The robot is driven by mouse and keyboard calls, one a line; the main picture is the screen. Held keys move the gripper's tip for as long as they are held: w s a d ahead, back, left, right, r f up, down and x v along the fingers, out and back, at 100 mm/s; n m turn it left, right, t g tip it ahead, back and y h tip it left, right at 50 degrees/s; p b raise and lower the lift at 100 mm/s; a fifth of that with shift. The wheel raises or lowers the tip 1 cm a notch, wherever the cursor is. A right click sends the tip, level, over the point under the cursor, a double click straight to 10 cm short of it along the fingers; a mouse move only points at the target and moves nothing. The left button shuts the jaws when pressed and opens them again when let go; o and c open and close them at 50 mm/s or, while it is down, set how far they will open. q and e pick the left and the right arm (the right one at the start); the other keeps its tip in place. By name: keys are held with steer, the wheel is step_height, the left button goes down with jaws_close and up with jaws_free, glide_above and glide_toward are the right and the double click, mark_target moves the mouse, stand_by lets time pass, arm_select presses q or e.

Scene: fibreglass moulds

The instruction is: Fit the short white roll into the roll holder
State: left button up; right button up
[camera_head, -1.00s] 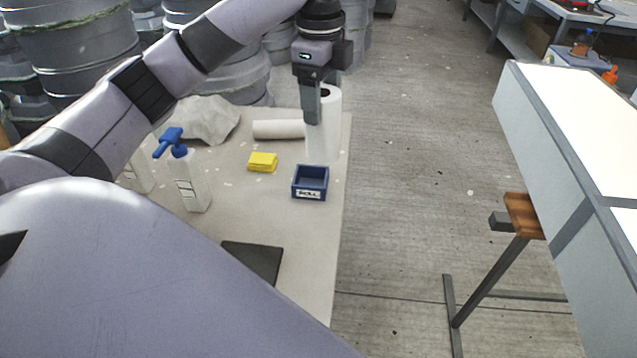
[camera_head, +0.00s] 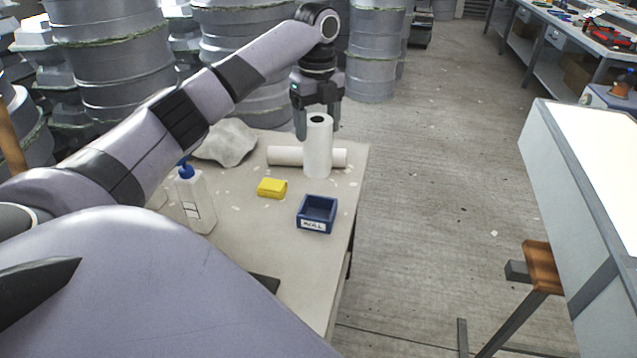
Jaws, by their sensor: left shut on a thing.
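A short white roll (camera_head: 318,155) stands upright near the back right of the table, its dark core hole facing up. My left gripper (camera_head: 319,122) points down over its top, with one finger on each side, and is shut on it. I cannot tell whether its foot touches the table. A longer white roll (camera_head: 285,156) lies flat behind it, partly hidden by it. The roll holder, a small blue open box (camera_head: 317,224) with a white label, sits in front of the rolls near the table's right edge and looks empty. My right gripper is not in view.
On the table (camera_head: 245,250) are a yellow block (camera_head: 272,188), a white bottle with a blue top (camera_head: 196,203) and a crumpled pale cloth (camera_head: 228,143). Grey moulds (camera_head: 110,60) are stacked behind. Open floor lies to the right, before a pale workbench (camera_head: 575,210).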

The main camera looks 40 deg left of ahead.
arm_select(q)
step_height(320, 180, down, 15)
stand_by(0.4)
steer(key=shift+f, duration=0.15)
steer(key=o, duration=1.5)
steer(key=shift+o, duration=0.2)
step_height(320, 180, up, 12)
steer(key=shift+r, duration=0.2)
steer(key=shift+f, duration=0.1)
